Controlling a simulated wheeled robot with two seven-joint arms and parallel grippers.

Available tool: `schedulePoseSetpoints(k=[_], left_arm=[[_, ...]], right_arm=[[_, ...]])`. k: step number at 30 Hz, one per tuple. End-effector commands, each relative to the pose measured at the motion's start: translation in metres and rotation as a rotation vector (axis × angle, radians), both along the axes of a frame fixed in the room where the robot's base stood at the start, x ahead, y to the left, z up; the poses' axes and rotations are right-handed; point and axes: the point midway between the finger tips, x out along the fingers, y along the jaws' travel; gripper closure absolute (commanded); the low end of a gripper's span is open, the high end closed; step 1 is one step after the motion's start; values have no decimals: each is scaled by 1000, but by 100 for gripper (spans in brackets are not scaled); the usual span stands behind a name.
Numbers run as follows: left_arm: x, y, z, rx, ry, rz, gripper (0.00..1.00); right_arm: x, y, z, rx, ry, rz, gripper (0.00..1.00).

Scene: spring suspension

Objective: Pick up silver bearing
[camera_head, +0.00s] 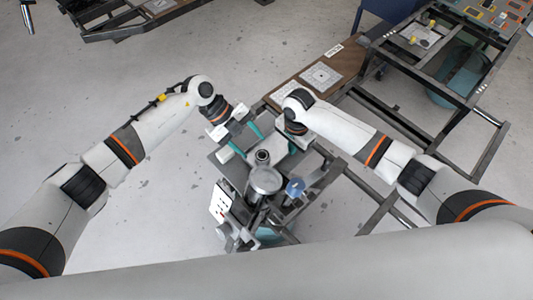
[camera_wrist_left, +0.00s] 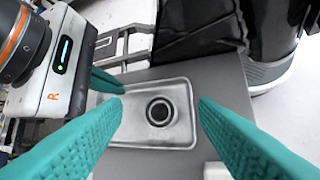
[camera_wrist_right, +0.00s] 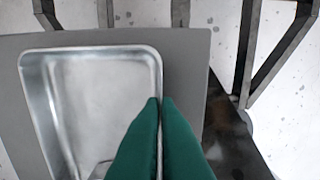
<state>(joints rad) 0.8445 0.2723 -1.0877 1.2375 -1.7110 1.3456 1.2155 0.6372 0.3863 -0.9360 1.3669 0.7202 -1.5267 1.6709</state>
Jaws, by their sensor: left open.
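The silver bearing (camera_wrist_left: 160,112), a small ring with a dark hole, lies in a shallow silver tray (camera_wrist_left: 184,136) in the left wrist view. My left gripper (camera_wrist_left: 160,115) is open, its teal fingers on either side of the view with the bearing in the gap between them; it holds nothing. In the head view my left gripper (camera_head: 246,139) hangs over the workstation.
My right arm's wrist (camera_wrist_left: 45,55) is close by at the left of the left wrist view. A round metal part (camera_head: 265,180) and a blue part (camera_head: 295,187) stand at the workstation's near side. A brown board (camera_head: 322,75) and dark frame lie behind to the right.

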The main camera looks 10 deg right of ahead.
Motion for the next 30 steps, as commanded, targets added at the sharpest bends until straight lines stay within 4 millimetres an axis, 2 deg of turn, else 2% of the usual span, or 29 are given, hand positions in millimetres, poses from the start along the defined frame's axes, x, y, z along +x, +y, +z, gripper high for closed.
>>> schedulePoseSetpoints(k=[1, 6, 9, 12, 17, 24, 30], left_arm=[[-2, -11, 9, 31, -100, -161, 46], [-4, -27, 26, 156, -378, -683, 46], [-2, -31, 35, 223, -479, -921, 46], [0, -33, 42, 273, -540, -1086, 46], [2, -34, 41, 311, -575, -1204, 46], [1, -34, 0, 312, -576, -1213, 46], [2, -35, -20, 311, -579, -1212, 46]], right_arm=[[0, 0, 0, 1, -1, 0, 100], [0, 0, 0, 0, 0, 0, 100], [0, 0, 0, 0, 0, 0, 100], [0, 0, 0, 0, 0, 0, 100], [0, 0, 0, 1, -1, 0, 100], [0, 0, 0, 1, -1, 0, 100], [0, 0, 0, 1, -1, 0, 100]])
